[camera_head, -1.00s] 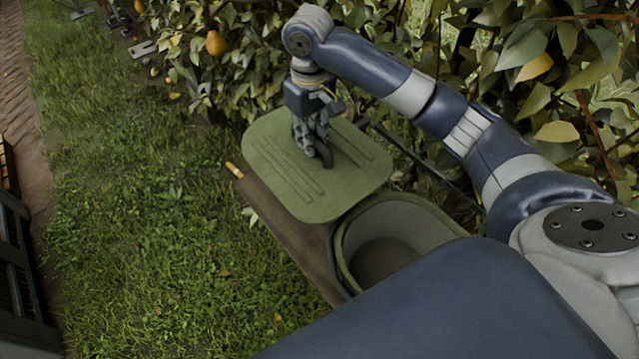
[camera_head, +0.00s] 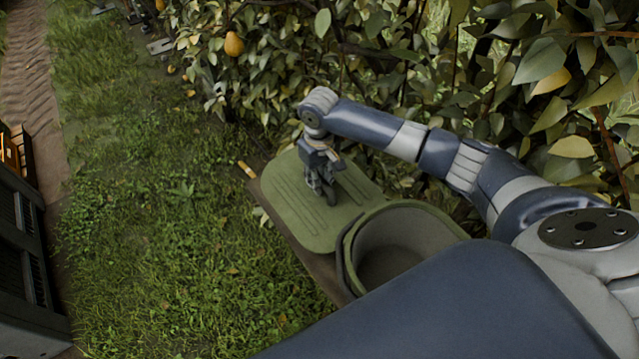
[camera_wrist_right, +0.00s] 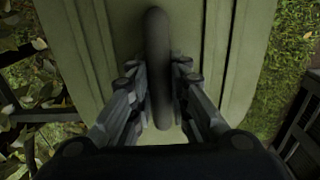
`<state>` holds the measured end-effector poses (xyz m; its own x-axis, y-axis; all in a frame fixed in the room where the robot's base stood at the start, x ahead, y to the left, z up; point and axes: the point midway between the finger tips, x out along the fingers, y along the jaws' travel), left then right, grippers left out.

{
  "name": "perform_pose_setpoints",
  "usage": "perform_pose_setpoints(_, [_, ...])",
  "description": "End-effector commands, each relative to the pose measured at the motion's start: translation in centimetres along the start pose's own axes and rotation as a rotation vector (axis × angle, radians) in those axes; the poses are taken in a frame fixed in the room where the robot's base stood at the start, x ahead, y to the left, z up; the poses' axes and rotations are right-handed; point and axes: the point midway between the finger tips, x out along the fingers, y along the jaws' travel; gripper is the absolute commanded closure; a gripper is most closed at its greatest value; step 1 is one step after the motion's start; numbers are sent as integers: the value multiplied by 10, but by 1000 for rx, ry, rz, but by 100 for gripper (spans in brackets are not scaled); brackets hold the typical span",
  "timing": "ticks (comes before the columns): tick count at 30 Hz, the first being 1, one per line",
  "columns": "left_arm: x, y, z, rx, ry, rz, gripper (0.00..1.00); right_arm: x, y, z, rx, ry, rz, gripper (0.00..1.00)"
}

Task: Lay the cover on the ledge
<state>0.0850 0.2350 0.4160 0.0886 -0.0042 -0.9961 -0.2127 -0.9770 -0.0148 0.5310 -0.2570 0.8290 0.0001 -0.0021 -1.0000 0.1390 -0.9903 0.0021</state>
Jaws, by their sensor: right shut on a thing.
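The green cover (camera_head: 297,204) is a flat rounded panel with raised ribs and a dark handle. It lies low over the brown ledge (camera_head: 325,275), beside the open bin; I cannot tell whether it fully touches the ledge. My right gripper (camera_head: 328,196) is above the cover, shut on its handle. In the right wrist view the dark handle (camera_wrist_right: 157,60) stands between the fingers (camera_wrist_right: 158,105), with the ribbed cover (camera_wrist_right: 210,50) behind it. The cover hides most of the ledge; its front strip and far-left corner show. My left gripper is not in view.
The open green bin (camera_head: 352,262) stands close against the cover's near right edge. Grass (camera_head: 170,230) is clear to the left, and a dark crate-like structure (camera_head: 25,250) stands at the left edge.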

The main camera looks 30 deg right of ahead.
Motion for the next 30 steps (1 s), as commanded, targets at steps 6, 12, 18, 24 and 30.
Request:
perform_pose_setpoints(6, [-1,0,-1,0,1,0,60,25,0,0,1,1,-1,100])
perform_pose_setpoints(12, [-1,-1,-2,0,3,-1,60,26,0,-1,0,2,0,100])
perform_pose_setpoints(18, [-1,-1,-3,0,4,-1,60,29,0,0,0,0,0,79])
perform_pose_setpoints(24, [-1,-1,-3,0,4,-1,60,29,0,0,0,0,0,63])
perform_pose_setpoints(30, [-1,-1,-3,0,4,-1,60,28,0,0,0,1,0,63])
